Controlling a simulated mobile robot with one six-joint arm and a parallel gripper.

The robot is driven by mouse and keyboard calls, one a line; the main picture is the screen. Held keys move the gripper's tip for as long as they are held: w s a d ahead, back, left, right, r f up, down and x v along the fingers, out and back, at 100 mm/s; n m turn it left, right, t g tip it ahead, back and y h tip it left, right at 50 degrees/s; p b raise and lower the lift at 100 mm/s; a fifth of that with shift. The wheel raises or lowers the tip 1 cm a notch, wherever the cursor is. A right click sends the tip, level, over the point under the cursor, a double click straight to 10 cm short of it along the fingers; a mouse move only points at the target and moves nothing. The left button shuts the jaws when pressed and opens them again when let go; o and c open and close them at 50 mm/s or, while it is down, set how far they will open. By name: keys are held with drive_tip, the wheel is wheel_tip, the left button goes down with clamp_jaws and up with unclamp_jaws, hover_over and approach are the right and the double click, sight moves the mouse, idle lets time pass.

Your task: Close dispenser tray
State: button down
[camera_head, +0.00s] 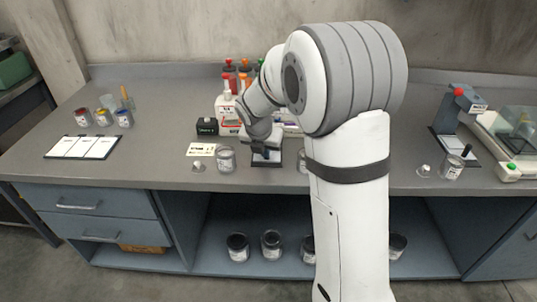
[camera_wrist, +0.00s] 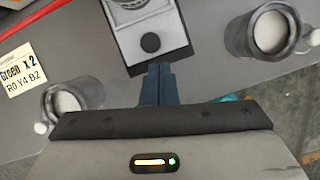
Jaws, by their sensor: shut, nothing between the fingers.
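The dispenser's tray (camera_wrist: 168,20) shows in the wrist view as a pale plate with dark edges and a round black knob (camera_wrist: 150,42) near its front. In the head view the tray (camera_head: 267,162) sits low on the bench, partly covered by my arm. My gripper (camera_wrist: 157,69) is shut and empty, with its fingertips just in front of the tray's near edge. I cannot tell whether they touch it. Most of the dispenser is hidden behind my arm in the head view, so how far the tray is out is unclear.
A glass jar (camera_head: 226,159) stands left of the tray, also in the wrist view (camera_wrist: 72,100). Another jar (camera_wrist: 268,32) stands to its right. A recipe card (camera_head: 201,149) lies at left. A red-topped device (camera_head: 458,105) and a scale (camera_head: 508,140) stand further right.

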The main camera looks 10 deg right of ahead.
drive_tip(key=shift+w+d, duration=0.1)
drive_tip(key=shift+w, duration=0.65)
drive_tip(key=shift+a, duration=0.2)
drive_tip(key=s, duration=0.1)
drive_tip(key=s+a, duration=0.2)
drive_tip(key=s, duration=0.1)
drive_tip(key=p+v, duration=0.1)
drive_tip(key=v, duration=0.9)
drive_tip(key=s+d+m+y, duration=0.1)
drive_tip(key=s+d+m, duration=0.2)
drive_tip(key=s+m, duration=0.9)
drive_tip(key=s+d+m+g+y+p, duration=0.1)
drive_tip(key=s+d+m, duration=0.2)
drive_tip(key=s+m, duration=0.9)
drive_tip(key=m, duration=0.6)
drive_tip(key=shift+s+r, duration=0.3)
